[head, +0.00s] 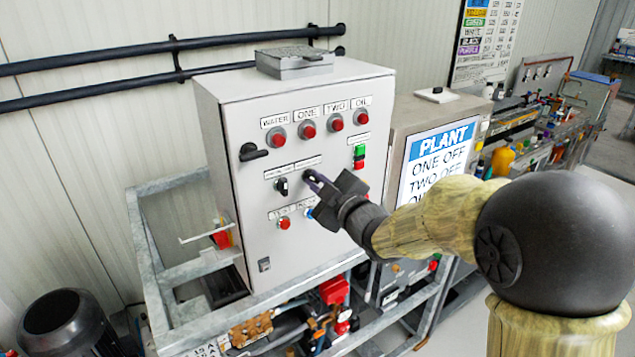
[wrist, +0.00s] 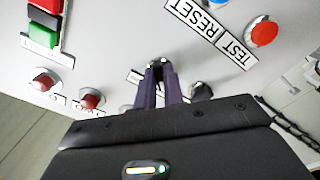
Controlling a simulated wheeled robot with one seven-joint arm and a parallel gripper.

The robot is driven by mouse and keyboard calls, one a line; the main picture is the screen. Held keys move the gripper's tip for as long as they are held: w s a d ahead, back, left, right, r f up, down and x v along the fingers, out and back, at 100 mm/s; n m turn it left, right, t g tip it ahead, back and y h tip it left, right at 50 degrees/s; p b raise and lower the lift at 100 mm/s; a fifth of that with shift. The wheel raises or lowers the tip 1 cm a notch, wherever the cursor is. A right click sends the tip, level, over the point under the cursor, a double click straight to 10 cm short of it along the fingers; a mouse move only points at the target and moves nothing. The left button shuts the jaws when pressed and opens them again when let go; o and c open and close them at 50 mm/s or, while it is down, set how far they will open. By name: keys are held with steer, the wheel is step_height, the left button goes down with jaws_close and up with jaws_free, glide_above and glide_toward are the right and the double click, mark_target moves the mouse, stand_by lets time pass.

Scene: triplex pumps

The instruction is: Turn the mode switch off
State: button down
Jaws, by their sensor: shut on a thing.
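The grey control cabinet (head: 255,225) carries two black rotary switches side by side in its middle row, under small labels that I cannot read. The left switch (head: 281,187) is free, and it also shows in the wrist view (wrist: 201,91) beside my fingers. My gripper (head: 310,177) is at the right switch, its fingers pointing into the panel. In the wrist view my gripper (wrist: 160,72) has its two dark fingers close together on that right switch (wrist: 157,63). The fingers hide most of its knob, so I cannot tell its angle. Which switch is the mode switch is not legible.
Red lamps (head: 308,129) line the panel top. A green and red button pair (head: 359,157) is at right. A red TEST button (head: 284,223) and blue RESET button (wrist: 217,3) sit below the switches. A black door handle (head: 253,152) sticks out at left.

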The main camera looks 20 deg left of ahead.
steer(key=shift+m+b, duration=0.4)
steer(key=m+b, duration=0.1)
steer(key=m, duration=0.1)
steer(key=shift+f+m, duration=0.1)
steer(key=shift+m, duration=0.3)
steer(key=m, duration=0.5)
steer(key=shift+b, duration=0.35)
steer(key=c, duration=1.5)
jaws_free()
steer(key=shift+s+d, duration=0.1)
steer(key=shift+s, duration=0.05)
steer(key=b+v, duration=0.3)
steer(key=v, duration=1.4)
steer(key=shift+b, duration=0.3)
